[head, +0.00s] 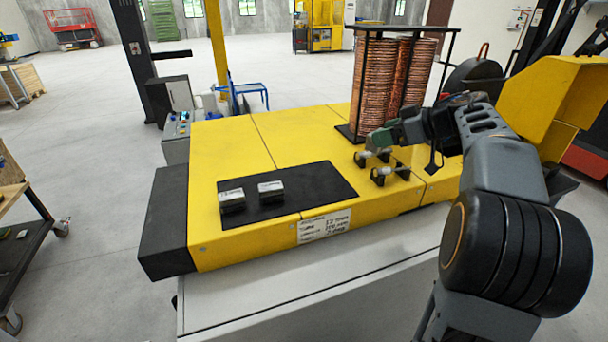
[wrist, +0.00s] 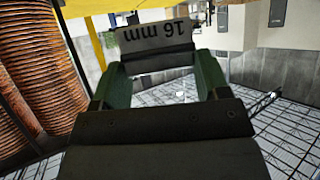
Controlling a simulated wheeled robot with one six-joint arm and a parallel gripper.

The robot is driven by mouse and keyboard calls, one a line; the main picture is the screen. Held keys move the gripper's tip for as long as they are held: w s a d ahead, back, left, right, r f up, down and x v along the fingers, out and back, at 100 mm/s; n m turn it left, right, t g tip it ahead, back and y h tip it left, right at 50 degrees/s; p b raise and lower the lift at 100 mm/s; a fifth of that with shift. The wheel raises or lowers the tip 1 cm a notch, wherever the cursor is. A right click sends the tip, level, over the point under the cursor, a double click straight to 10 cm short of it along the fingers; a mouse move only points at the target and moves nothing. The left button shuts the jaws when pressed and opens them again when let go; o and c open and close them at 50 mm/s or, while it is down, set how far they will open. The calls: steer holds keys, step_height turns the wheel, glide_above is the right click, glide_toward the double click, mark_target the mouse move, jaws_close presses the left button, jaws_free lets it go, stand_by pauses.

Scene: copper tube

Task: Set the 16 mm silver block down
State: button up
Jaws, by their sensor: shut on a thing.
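My gripper (head: 376,142) is above the yellow bench top, in front of the copper tube coils. In the wrist view my gripper (wrist: 160,72) has its green fingers shut on the 16 mm silver block (wrist: 155,38), whose "16 mm" label appears upside down. The held block is hard to make out in the head view. Two more silver blocks, a left one (head: 232,200) and a right one (head: 270,191), sit apart on the black mat (head: 325,180). I cannot read their labels.
Two small black stands with silver rods (head: 384,174) stand on the yellow bench (head: 225,150) below my gripper. The tall copper coils (head: 378,85) stand in a black rack just behind. The right part of the mat is clear. A white label (head: 324,225) is on the bench front.

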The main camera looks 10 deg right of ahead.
steer(key=w+a+f, duration=0.1)
steer(key=a+f, duration=0.1)
steer(key=a, duration=0.2)
steer(key=w+a+f, duration=0.1)
steer(key=a+f, duration=0.2)
steer(key=a, duration=0.1)
steer(key=w+a+f, duration=0.1)
steer(key=a+f, duration=0.2)
steer(key=a, duration=0.1)
steer(key=shift+f, duration=0.25)
steer(key=f, duration=0.3)
steer(key=shift+w+a, duration=0.15)
steer(key=shift+a, duration=0.1)
steer(key=shift+f, duration=0.35)
steer(key=shift+f, duration=0.15)
steer(key=o, duration=1.4)
steer(key=shift+f, duration=0.1)
steer(key=shift+c, duration=0.2)
